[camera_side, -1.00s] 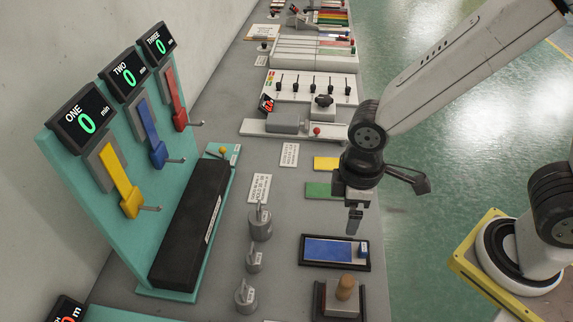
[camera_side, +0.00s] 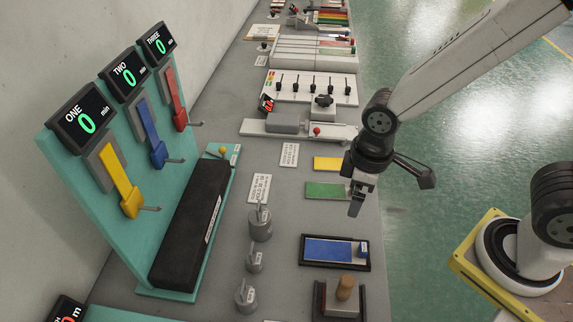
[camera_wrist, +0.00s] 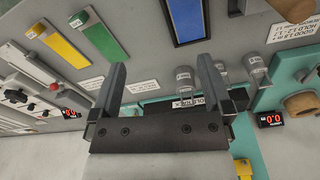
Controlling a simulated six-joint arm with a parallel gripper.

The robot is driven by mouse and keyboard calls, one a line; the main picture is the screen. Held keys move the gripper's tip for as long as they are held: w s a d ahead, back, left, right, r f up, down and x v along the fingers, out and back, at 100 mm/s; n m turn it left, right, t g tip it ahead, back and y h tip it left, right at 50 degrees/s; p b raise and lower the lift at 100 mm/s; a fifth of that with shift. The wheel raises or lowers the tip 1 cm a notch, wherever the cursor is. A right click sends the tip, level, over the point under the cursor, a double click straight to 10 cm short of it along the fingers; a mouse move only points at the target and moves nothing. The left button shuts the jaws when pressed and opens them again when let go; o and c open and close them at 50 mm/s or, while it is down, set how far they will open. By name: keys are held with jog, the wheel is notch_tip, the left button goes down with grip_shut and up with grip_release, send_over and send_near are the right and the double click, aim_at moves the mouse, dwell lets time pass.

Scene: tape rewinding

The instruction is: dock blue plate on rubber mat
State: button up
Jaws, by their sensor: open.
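A blue rectangular plate (camera_side: 328,250) lies in a dark frame near the bench's right edge, with a small tag at its right end. It also shows at the top of the wrist view (camera_wrist: 186,18). A long black slab (camera_side: 188,232), possibly the rubber mat, lies at the foot of the teal board; I cannot tell its material. My gripper (camera_side: 355,209) is above the bench's right edge, beyond the blue plate and beside the green strip. In the wrist view its two fingers (camera_wrist: 162,65) stand wide apart with nothing between them.
A green strip (camera_side: 322,190) and a yellow strip (camera_side: 327,163) lie behind the blue plate. A wooden-handled block (camera_side: 346,289) stands in front. Several grey weights (camera_side: 260,226) stand to the left. The teal board (camera_side: 70,182) holds yellow, blue and red levers.

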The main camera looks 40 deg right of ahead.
jog(key=w+d+m+t, duration=0.2)
jog(key=d+m, duration=0.4)
jog(key=d, duration=0.4)
jog(key=shift+d+r+m, duration=0.2)
jog(key=shift+d+m, duration=0.05)
jog(key=shift+m, duration=0.05)
jog(key=shift+c, duration=1)
jog(key=shift+a, duration=0.1)
jog(key=w+a+f+n+t+y, duration=0.1)
jog(key=a+n, duration=0.2)
jog(key=a, duration=0.6)
jog(key=a+f+n+t+y, duration=0.1)
jog(key=a+n+t+y, duration=0.1)
jog(key=a, duration=0.6)
jog(key=s+a+n+y, duration=0.1)
jog(key=s+a+n, duration=0.1)
jog(key=a, duration=0.4)
jog(key=s+a+f+n+y, duration=0.1)
jog(key=s+a+n+y, duration=0.1)
jog(key=s+a, duration=0.2)
jog(key=a, duration=0.3)
jog(key=shift+s+a+t, duration=0.15)
jog(key=shift+s+t, duration=0.2)
jog(key=shift+t, duration=0.05)
